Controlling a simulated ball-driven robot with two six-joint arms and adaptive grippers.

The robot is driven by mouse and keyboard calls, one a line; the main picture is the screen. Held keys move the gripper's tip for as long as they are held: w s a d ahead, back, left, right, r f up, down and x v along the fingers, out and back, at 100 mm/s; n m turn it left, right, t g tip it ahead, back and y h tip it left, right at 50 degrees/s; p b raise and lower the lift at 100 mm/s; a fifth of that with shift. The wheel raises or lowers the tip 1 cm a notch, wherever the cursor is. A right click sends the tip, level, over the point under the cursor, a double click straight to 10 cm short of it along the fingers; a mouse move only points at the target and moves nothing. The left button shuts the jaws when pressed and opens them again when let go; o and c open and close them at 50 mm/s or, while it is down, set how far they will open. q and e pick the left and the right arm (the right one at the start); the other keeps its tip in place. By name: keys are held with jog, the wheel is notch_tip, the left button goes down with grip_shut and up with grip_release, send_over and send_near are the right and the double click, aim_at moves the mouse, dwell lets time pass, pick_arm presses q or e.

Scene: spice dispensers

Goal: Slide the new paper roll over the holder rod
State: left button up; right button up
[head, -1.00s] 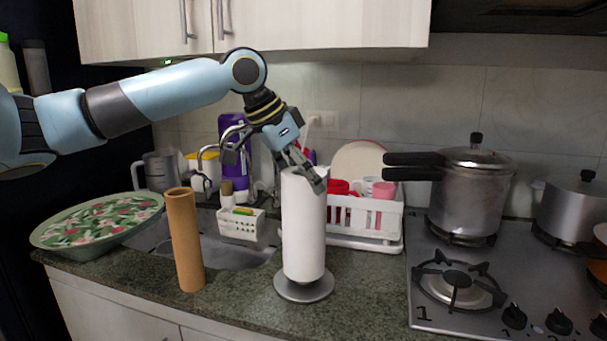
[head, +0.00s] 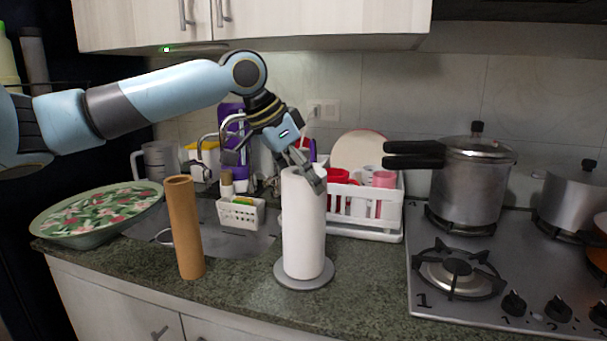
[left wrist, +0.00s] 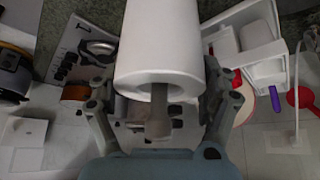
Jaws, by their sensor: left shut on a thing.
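The white paper roll (head: 303,235) stands upright over the grey holder base (head: 289,281), its lower end at or just above the disc. In the left wrist view the roll (left wrist: 160,48) shows end-on, and the holder rod (left wrist: 159,102) comes out through its core, with a knob at the tip. My left gripper (head: 307,179) reaches down from the upper left and is shut on the upper end of the roll. Its fingers (left wrist: 162,90) lie on both sides of the roll in the wrist view. My right gripper is not in view.
A brown cardboard tube (head: 185,230) stands left of the holder. A white dish rack (head: 377,215) is close behind the roll. The stove (head: 480,275) is right. Counter in front is clear.

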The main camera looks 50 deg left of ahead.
pick_arm(q)
jog(key=o, duration=1.5)
jog(key=shift+o, duration=0.2)
notch_tip(320, 180, up, 10)
jog(key=shift+f, duration=0.1)
